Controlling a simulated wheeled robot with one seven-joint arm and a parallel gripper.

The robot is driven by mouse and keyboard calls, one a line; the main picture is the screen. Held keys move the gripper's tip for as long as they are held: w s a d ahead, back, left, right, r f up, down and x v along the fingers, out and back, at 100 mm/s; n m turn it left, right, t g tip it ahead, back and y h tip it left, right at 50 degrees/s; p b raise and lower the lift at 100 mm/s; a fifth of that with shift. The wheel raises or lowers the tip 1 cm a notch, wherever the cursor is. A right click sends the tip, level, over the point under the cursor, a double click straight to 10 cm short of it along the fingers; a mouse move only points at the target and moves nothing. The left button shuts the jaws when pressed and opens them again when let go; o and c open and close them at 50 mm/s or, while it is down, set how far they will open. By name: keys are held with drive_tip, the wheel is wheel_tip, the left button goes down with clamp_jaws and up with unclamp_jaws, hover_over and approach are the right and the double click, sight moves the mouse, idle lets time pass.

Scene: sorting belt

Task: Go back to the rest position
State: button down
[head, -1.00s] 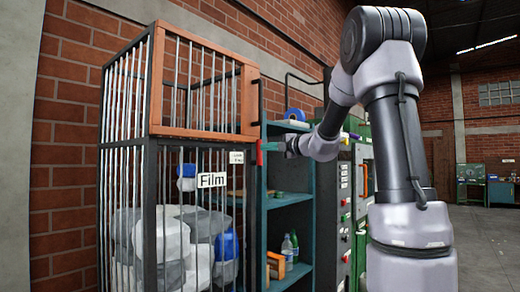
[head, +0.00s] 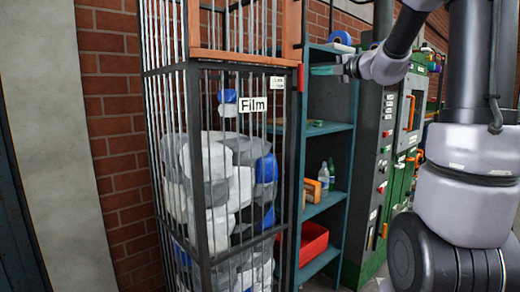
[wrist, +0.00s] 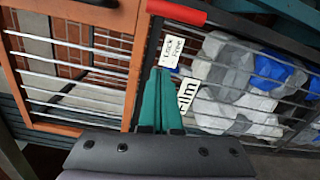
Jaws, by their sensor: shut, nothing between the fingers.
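My gripper (wrist: 158,105) shows in the wrist view as two green fingers pressed together, with nothing between them. In the head view my gripper (head: 322,70) is to the right of the cage, close to the red handle (head: 300,77) on the cage's edge. In the wrist view the red handle (wrist: 176,11) lies just beyond the fingertips. I cannot tell whether the fingers touch the cage. The cage door labelled Film (head: 252,104) appears closed, with white, grey and blue bundles (head: 225,180) behind its bars.
A teal shelf (head: 330,128) stands right of the cage, holding bottles (head: 327,175) and a red bin (head: 312,240). A green machine (head: 405,150) with buttons stands further right. A brick wall (head: 110,100) is behind the cage. A concrete pillar (head: 50,150) is at the left.

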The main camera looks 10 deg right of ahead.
drive_tip(key=s+a+f+n+g+h, duration=0.1)
drive_tip(key=s+a+f+n+g, duration=0.35)
drive_tip(key=s+n, duration=0.6)
drive_tip(key=s+a+f+n+g+h, duration=0.1)
drive_tip(key=s+a+f+n+g, duration=0.3)
drive_tip(key=s+n, duration=0.65)
drive_tip(key=s+d+f+n+h, duration=0.2)
drive_tip(key=s+n, duration=0.3)
drive_tip(key=n, duration=0.5)
drive_tip(key=s+d+f+n+h, duration=0.3)
drive_tip(key=s+f+n, duration=0.1)
drive_tip(key=n, duration=0.6)
drive_tip(key=shift+s+f+t+h, duration=0.15)
drive_tip(key=shift+s+t+h, duration=0.25)
drive_tip(key=shift+s, duration=0.2)
drive_tip(key=shift+d, duration=0.1)
